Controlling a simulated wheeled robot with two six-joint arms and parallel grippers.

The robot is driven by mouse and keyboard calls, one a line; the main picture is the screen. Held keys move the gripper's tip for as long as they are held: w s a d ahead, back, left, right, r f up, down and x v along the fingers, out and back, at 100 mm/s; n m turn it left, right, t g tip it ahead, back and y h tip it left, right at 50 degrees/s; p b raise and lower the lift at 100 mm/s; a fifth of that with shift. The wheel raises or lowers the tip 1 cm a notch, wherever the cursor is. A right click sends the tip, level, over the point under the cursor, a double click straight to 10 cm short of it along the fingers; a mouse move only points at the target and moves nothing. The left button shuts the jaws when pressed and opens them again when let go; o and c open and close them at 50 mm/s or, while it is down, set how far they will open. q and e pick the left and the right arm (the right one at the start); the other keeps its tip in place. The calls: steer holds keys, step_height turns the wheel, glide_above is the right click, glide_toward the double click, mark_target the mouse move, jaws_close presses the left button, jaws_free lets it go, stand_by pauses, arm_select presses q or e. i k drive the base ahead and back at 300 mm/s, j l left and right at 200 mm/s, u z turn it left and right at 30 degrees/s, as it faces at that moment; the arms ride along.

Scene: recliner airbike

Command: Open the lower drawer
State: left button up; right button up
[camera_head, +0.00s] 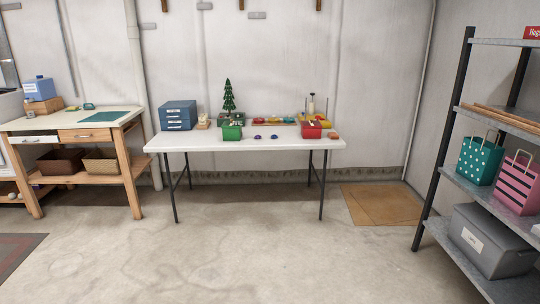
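A small blue drawer cabinet (178,116) stands at the left end of the white table (250,142). Its front shows stacked drawers with pale handles or labels, and they look shut. The wooden workbench at left also has two drawers side by side under its top, a pale one (36,139) and a wooden one (85,135); both look shut. I cannot tell from this view which drawer the task names. Neither of my grippers is in view.
The white table also holds a small green tree (229,95), a green box (232,132), a red box (311,129) and small coloured pieces. A metal shelf (480,170) with gift bags stands at right. The concrete floor (240,255) in front is clear.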

mark_target(183, 124)
steer(key=i+j, duration=0.15)
steer(key=i, duration=0.4)
steer(key=i+j+u, duration=0.1)
steer(key=i, duration=0.45)
steer(key=i+j, duration=0.2)
steer(key=i, duration=0.4)
steer(key=i+j+z, duration=0.1)
steer(key=i+j, duration=0.15)
steer(key=i+j+z, duration=0.1)
steer(key=j, duration=0.3)
steer(key=i+j+z, duration=0.1)
steer(key=i+j, duration=0.4)
steer(key=j, duration=0.25)
steer(key=z, duration=0.05)
